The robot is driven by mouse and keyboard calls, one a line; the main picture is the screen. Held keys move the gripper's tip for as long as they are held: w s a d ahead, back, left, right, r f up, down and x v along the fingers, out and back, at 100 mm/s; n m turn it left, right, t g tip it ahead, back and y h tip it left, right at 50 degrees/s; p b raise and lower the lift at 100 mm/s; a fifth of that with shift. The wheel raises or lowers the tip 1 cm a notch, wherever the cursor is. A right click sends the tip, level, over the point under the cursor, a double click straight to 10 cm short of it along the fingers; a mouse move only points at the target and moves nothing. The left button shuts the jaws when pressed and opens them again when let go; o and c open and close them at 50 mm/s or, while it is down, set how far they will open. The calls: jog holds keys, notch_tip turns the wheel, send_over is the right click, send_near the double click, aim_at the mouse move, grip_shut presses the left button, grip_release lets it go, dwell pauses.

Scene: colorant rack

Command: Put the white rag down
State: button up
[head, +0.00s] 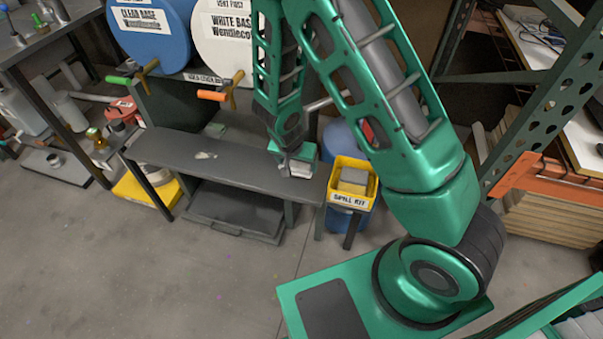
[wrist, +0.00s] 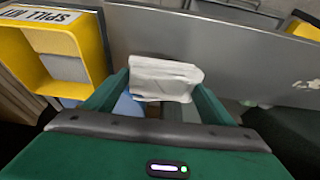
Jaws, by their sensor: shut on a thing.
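The white rag (wrist: 164,80) is a folded, creased cloth between the two green fingers of my gripper (wrist: 165,92) in the wrist view. My gripper is shut on it. In the head view my gripper (head: 297,165) is at the right end of the grey bench (head: 220,158), with the pale rag (head: 300,170) below it. I cannot tell whether the rag touches the bench top. In the wrist view the grey bench (wrist: 230,50) lies beyond the rag.
A yellow spill kit bin (head: 351,200) with sponge-like blocks stands just right of the bench; it also shows in the wrist view (wrist: 95,45). A pale smear (head: 206,155) marks the bench top. Drums with taps, one labelled white base (head: 226,40), stand behind. Most of the bench top is clear.

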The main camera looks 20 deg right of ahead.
aim_at(303, 180)
jog(key=shift+s+d+f, duration=0.25)
jog(key=shift+d+f, duration=0.45)
jog(key=shift+d, duration=0.15)
jog(key=shift+f, duration=1.85)
jog(key=o, duration=1)
jog(key=v, duration=1.2)
jog(key=shift+r, duration=0.15)
